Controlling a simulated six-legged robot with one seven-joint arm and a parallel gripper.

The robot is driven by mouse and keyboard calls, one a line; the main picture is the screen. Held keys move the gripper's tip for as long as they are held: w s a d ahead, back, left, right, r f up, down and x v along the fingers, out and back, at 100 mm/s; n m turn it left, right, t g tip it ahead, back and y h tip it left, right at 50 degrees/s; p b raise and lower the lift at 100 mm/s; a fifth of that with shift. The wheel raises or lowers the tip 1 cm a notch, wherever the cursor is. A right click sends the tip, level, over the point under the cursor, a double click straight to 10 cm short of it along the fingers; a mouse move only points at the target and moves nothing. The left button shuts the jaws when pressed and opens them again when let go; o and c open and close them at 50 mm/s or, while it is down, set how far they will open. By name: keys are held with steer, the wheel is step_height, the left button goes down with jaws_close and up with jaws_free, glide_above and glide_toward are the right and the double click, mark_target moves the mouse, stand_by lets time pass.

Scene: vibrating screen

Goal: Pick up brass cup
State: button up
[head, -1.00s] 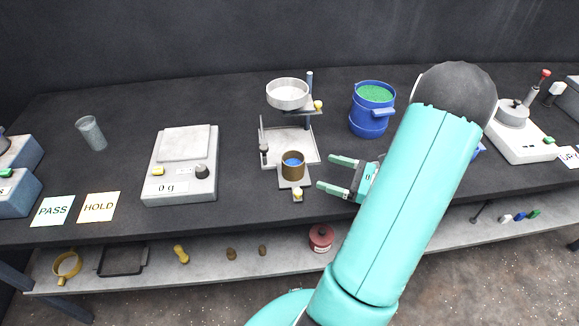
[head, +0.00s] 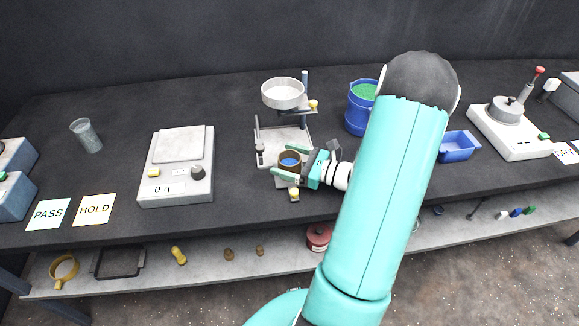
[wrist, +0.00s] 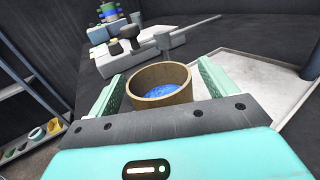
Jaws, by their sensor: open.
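The brass cup (head: 290,161) stands upright on the small plate at the front of the screen stand, with blue inside it. In the wrist view the cup (wrist: 160,97) sits between the two fingers, and its rim is fully visible. My gripper (head: 287,166) is open, with one finger on each side of the cup. In the wrist view my gripper (wrist: 162,85) shows a narrow gap at each finger; I cannot tell whether either touches the cup. The cup's lower part is hidden.
The white bowl (head: 284,93) of the stand is above and behind the cup. A yellow knob (head: 294,194) sits just in front. A scale (head: 177,187) is to the left, a blue bucket (head: 357,115) and blue tray (head: 457,148) to the right.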

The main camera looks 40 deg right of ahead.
steer(key=c, duration=1.2)
steer(key=shift+r, duration=0.1)
